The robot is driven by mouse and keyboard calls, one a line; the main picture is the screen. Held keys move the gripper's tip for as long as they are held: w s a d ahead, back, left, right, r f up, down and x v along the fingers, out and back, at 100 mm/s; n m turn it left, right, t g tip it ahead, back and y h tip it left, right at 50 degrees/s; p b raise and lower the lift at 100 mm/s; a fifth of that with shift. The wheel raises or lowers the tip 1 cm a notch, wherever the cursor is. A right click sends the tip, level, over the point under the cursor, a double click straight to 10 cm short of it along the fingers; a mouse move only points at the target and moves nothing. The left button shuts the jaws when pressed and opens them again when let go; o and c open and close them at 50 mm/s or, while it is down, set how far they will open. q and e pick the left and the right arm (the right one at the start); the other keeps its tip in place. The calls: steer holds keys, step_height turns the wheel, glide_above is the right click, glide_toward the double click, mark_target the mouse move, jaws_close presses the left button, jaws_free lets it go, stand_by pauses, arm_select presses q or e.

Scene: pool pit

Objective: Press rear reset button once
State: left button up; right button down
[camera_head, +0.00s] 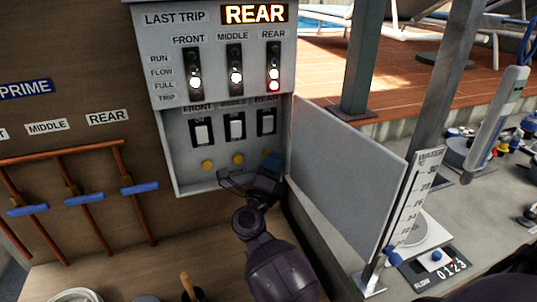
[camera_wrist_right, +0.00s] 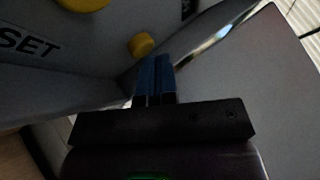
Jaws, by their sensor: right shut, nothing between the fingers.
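The control box (camera_head: 166,150) has a row of yellow buttons under its FRONT, MIDDLE and REAR switches. In the right wrist view, a yellow button (camera_wrist_right: 142,45) sits just beyond the blue fingertips of this gripper (camera_wrist_right: 154,76), which are shut together and empty. I cannot tell whether they touch it. Another yellow button (camera_wrist_right: 85,3) is cut off at the top. My left gripper is not in view.
The box's open door (camera_head: 345,180) stands to the right of my right gripper. The REAR indicator (camera_head: 273,80) shows a red light, and the LAST TRIP display (camera_head: 254,14) reads REAR. Blue-handled levers (camera_head: 84,198) are on the left wall.

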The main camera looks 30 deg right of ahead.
steer(key=shift+s+r, duration=0.1)
steer(key=shift+s, duration=0.1)
steer(key=shift+s+a, duration=0.1)
steer(key=shift+s, duration=0.1)
steer(key=s, duration=0.2)
steer(key=s+a+p, duration=0.1)
steer(key=s, duration=0.1)
steer(key=shift+s+a, duration=0.1)
steer(key=shift+s, duration=0.3)
stand_by(0.9)
steer(key=shift+f, duration=0.2)
